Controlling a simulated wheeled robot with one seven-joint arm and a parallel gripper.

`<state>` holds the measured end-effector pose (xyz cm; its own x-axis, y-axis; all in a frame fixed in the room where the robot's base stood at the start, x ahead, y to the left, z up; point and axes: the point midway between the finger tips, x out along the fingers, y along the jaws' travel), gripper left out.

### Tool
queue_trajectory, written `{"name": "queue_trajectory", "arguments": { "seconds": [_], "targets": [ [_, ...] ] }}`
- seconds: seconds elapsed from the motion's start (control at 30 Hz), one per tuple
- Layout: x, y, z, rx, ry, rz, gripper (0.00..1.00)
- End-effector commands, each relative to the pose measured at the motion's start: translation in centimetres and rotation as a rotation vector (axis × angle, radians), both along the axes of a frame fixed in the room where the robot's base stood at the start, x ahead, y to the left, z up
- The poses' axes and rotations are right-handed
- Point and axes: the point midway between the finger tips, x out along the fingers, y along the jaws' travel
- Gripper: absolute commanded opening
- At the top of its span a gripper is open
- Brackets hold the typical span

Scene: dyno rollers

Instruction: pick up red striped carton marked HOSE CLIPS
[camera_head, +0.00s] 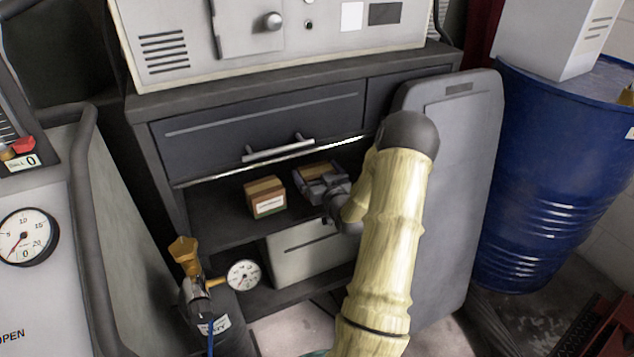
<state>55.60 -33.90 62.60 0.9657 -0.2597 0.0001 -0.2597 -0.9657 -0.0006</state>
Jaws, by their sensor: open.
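Two small cartons sit on the open shelf under the drawer. The left one is a brown carton (265,198) with a darker band and a white label, too small to read. The right one is a brownish carton (316,169), mostly hidden by my gripper (318,183). I cannot read HOSE CLIPS or make out red stripes on either. My gripper is open at the right carton, to the right of the left carton. Whether its fingers touch the right carton cannot be told.
A closed drawer (262,121) with a bar handle overhangs the shelf. A grey panel (455,190) stands right of the opening, close to my arm. A pale box (305,252) lies below. A gauge (244,274) and brass valve (185,255) stand front left; a blue drum (545,180) is right.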

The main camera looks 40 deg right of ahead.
Motion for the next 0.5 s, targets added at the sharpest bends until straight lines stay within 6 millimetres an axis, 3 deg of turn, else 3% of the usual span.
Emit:
{"name": "queue_trajectory", "arguments": {
  "seconds": [0.37,0.5],
  "targets": [
    [-0.04,0.02,-0.01,0.0,0.0,0.001,1.0],
    [-0.02,0.05,-0.01,-0.001,0.0,0.001,0.74]
  ]
}}
